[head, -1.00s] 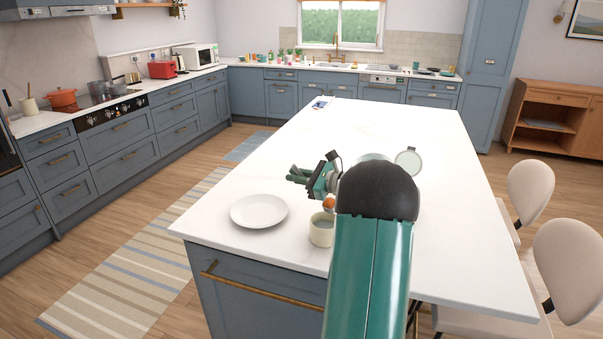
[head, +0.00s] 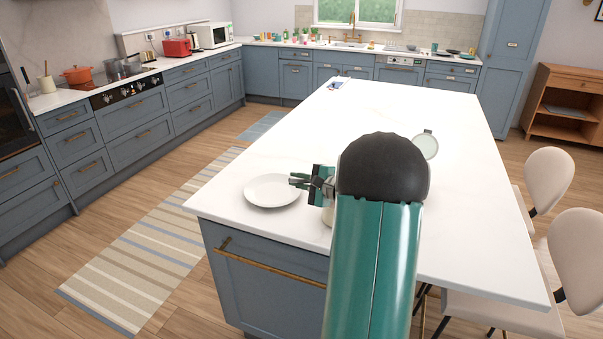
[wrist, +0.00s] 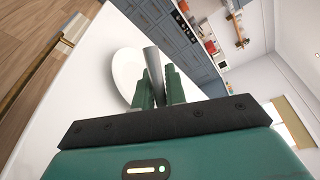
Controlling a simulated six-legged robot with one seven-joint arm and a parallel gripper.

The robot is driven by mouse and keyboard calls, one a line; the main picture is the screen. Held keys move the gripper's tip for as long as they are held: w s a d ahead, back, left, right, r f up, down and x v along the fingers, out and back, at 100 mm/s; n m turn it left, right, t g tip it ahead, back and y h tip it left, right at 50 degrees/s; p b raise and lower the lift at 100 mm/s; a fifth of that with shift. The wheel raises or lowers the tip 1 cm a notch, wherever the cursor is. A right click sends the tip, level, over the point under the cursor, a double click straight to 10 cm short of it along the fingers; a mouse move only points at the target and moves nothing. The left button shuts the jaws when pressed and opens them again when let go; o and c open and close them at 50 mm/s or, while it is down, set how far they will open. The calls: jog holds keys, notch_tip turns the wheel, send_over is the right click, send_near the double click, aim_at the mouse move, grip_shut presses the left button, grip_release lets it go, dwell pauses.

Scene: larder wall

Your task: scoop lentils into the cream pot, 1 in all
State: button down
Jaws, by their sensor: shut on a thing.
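My gripper (head: 299,181) is above the near left part of the island, by the right rim of the white plate. In the wrist view its green fingers (wrist: 158,93) are shut on a grey bar, apparently the handle of the scoop (wrist: 153,63). The scoop's bowl is not visible, so I cannot tell whether it holds lentils. The cream pot (head: 327,216) stands near the island's front edge, just below my gripper, and mostly hidden by my arm. No lentils can be seen; my arm covers that part of the counter.
The white plate (head: 259,192) lies left of the pot and also shows in the wrist view (wrist: 122,72). A round pale lid-like disc (head: 427,145) stands right of my arm. The far island top (head: 390,105) is mostly clear. Chairs stand along its right side.

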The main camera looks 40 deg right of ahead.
jog(key=f+n, duration=0.2)
jog(key=a+f+n+h, duration=0.1)
jog(key=f+n, duration=0.1)
jog(key=f+n+h, duration=0.1)
jog(key=f+n, duration=0.1)
jog(key=n, duration=0.1)
jog(key=shift+s+a+f, duration=0.1)
jog(key=shift+a+f, duration=0.05)
jog(key=shift+f, duration=0.25)
jog(key=shift+r, duration=0.15)
dwell(1.2)
